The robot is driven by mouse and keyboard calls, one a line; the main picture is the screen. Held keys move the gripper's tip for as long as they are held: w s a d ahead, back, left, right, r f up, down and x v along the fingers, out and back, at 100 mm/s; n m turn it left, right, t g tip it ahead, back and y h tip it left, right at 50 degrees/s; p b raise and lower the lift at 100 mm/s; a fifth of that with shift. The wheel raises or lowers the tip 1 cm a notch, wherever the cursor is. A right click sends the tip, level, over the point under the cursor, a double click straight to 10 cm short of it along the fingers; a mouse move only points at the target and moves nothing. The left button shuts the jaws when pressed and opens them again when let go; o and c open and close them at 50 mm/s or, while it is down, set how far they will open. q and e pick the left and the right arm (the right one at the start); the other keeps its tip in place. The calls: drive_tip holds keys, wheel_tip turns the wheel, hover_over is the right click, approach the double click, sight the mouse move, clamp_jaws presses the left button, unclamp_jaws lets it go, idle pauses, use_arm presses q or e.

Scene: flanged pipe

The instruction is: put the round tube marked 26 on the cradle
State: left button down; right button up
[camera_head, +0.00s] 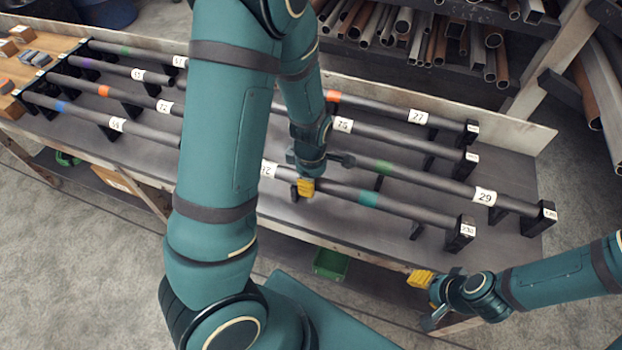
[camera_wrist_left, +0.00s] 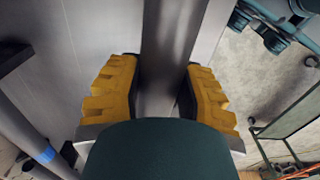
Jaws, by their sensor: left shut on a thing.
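My left gripper (camera_head: 306,187) is shut around the front dark grey tube (camera_head: 335,190), which has a teal band. A partly covered label near the fingers looks like 32, but I cannot read it surely. In the left wrist view this tube (camera_wrist_left: 170,55) passes between the yellow fingers. A label that looks like 26 sits on another tube (camera_head: 395,137) farther back, resting on black supports; no gripper touches that tube. Several black supports line the table, and I cannot tell which is the cradle. My right gripper (camera_head: 428,297) appears open and empty near the front table edge.
Tubes marked 27 (camera_head: 385,108) and 29 (camera_head: 440,182) lie on supports at the right. More tubes lie on the left half of the table (camera_head: 520,160). A rack of loose pipes (camera_head: 440,40) stands behind. My left arm hides the table's middle.

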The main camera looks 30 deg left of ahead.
use_arm(q)
drive_tip(key=shift+f, duration=0.35)
drive_tip(key=c, duration=0.6)
unclamp_jaws()
drive_tip(key=shift+o, duration=0.2)
wheel_tip(320, 180, up, 12)
idle(0.3)
